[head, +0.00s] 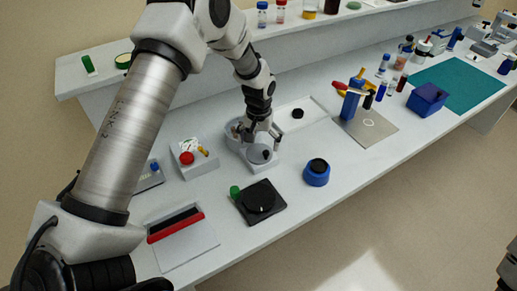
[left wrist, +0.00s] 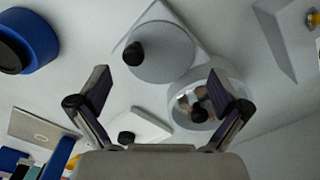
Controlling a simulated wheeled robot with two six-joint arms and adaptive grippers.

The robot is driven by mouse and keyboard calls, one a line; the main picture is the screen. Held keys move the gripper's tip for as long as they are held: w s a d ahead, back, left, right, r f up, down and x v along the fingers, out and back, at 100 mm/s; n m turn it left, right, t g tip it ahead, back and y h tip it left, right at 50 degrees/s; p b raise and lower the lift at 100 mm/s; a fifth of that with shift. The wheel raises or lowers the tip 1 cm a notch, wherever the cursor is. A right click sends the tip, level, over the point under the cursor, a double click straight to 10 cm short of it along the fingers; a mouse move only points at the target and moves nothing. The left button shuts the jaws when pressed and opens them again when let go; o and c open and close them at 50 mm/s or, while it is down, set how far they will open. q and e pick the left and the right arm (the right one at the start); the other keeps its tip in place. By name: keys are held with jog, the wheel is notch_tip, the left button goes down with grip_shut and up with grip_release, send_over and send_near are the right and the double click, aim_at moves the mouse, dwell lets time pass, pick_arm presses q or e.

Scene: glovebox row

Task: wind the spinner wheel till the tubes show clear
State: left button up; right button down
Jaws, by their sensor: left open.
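The spinner wheel is a grey disc (head: 256,157) with a black knob on a white base. In the left wrist view the wheel (left wrist: 167,55) has its knob (left wrist: 133,53) near the left rim. A round clear-walled bowl (left wrist: 205,122) beside it holds the tubes (left wrist: 185,102), brownish with dark parts; whether they are clear I cannot tell. In the head view the bowl (head: 232,130) is partly behind my gripper. My left gripper (head: 263,137) is open above the wheel, fingers pointing down, empty. It frames the left wrist view (left wrist: 159,75), with the knob between its spread fingers.
A control box with a red button (head: 187,158) stands left of the wheel. A black plate with a round dial (head: 258,197) and a blue round container (head: 316,173) stand in front. A white tray with a black knob (head: 297,113) lies behind right. Bench is clear between these.

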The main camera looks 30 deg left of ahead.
aim_at(258, 153)
pick_arm(q)
notch_tip(258, 153, up, 9)
jog(key=shift+a+f, duration=0.15)
jog(key=shift+f, duration=0.05)
dwell(0.6)
